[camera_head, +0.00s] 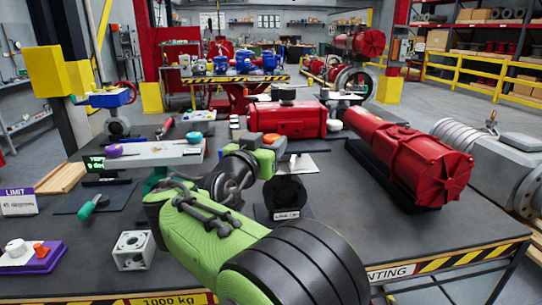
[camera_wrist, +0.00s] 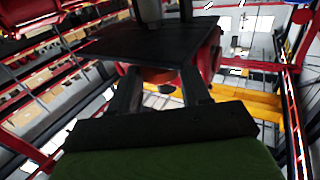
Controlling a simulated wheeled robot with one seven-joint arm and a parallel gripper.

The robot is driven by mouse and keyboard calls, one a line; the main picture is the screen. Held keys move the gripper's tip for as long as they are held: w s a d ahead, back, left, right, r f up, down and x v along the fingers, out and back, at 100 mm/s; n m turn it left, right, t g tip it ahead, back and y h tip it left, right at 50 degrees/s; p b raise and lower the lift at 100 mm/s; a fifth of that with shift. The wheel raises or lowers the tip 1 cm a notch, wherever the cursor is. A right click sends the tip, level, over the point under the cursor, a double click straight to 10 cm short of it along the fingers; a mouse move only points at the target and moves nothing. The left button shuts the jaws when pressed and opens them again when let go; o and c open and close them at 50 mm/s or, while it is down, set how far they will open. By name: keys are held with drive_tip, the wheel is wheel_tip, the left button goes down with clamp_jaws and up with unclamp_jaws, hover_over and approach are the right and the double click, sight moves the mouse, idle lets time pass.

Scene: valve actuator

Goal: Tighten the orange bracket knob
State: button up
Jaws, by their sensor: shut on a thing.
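The orange knob (camera_wrist: 158,74) shows in the wrist view between the two dark fingers of my gripper (camera_wrist: 160,82). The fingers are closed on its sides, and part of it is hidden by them. A dark flat plate (camera_wrist: 135,44) lies just beyond the knob. In the head view, my green arm reaches over the bench from the front. My gripper (camera_head: 262,142) is at its far end, beside a small orange patch (camera_head: 271,138) in front of the red actuator (camera_head: 286,119). My arm and gripper hide most of the knob and its mount there.
A long red cylinder (camera_head: 410,155) lies to the right on the bench. A black ring stand (camera_head: 285,196) stands close to my arm. A grey bar fixture (camera_head: 150,153), a metal cube (camera_head: 133,250) and a purple base (camera_head: 32,258) are on the left. Bare bench lies right of the ring stand.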

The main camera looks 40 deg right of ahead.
drive_tip(key=shift+w+a+f+m+g+h+b, duration=0.1)
drive_tip(key=shift+w+m+g+h+b, duration=0.15)
drive_tip(key=shift+m+g, duration=0.5)
drive_tip(key=shift+w+a+f+m+g+h+b, duration=0.1)
drive_tip(key=shift+m+g+h+b, duration=0.3)
drive_tip(key=shift+g, duration=0.65)
drive_tip(key=shift+m+g, duration=0.25)
drive_tip(key=shift+g, duration=0.15)
drive_tip(key=shift+d, duration=0.1)
drive_tip(key=o, duration=1)
drive_tip(key=shift+o, duration=0.3)
drive_tip(key=shift+r, duration=0.1)
drive_tip(key=shift+s+d+r+t, duration=0.1)
drive_tip(key=shift+t, duration=0.2)
